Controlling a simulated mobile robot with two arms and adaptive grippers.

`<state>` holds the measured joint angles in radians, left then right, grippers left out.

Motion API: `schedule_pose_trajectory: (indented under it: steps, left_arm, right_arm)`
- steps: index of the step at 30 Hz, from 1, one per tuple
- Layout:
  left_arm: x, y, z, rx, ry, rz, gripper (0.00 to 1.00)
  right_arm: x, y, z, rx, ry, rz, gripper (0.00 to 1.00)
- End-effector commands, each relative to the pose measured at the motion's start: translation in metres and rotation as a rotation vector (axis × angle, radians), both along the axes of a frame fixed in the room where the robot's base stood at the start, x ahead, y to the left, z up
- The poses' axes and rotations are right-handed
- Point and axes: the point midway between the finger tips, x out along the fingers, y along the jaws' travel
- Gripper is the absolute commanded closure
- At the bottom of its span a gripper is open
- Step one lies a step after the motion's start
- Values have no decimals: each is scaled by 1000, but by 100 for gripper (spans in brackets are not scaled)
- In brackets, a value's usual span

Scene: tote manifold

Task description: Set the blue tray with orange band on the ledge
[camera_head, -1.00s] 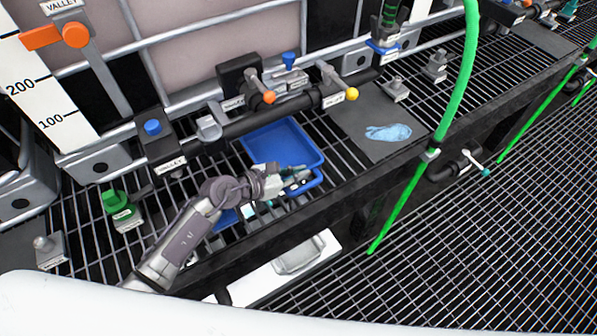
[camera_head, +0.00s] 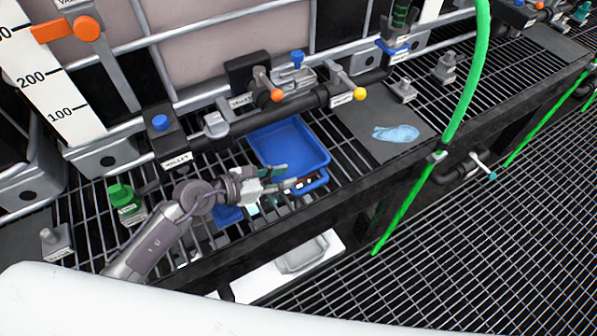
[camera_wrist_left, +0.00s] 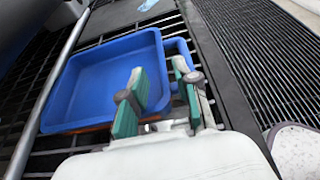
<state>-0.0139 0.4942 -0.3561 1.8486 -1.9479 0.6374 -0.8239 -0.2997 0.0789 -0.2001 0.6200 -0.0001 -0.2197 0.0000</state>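The blue tray (camera_head: 290,143), shallow and rectangular, sits on the black grating in front of the pipe. In the left wrist view, the tray (camera_wrist_left: 105,75) appears empty and an orange strip (camera_wrist_left: 92,127) shows along its near side. A smaller blue piece (camera_head: 312,183) lies beside it on the front side. My left gripper (camera_head: 282,177) is at the tray's front edge; its teal-padded fingers (camera_wrist_left: 160,88) are apart. The tray's right wall appears between them in the wrist view, but I cannot tell whether they touch it. My right gripper is out of view. I cannot tell which surface is the ledge.
A dark plate with a light blue glove (camera_head: 396,133) lies right of the tray. A pipe with valves (camera_head: 300,107) runs behind. A green hose (camera_head: 462,100) hangs at right. A white surface with a grey tray (camera_head: 303,256) is below the grating's front edge.

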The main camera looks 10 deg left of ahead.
Motion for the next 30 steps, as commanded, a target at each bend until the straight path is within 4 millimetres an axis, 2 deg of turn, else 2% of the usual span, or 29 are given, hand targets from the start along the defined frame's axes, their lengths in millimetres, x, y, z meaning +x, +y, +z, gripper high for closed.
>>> schedule_pose_trajectory:
  steps: [3,9,30]
  left_arm:
    - [-15,18,8,4,0,-1,69]
    - [-28,34,17,0,0,1,69]
    - [-30,37,20,-1,0,1,69]
  right_arm:
    - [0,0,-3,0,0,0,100]
    - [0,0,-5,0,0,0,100]
    - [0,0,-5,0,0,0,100]
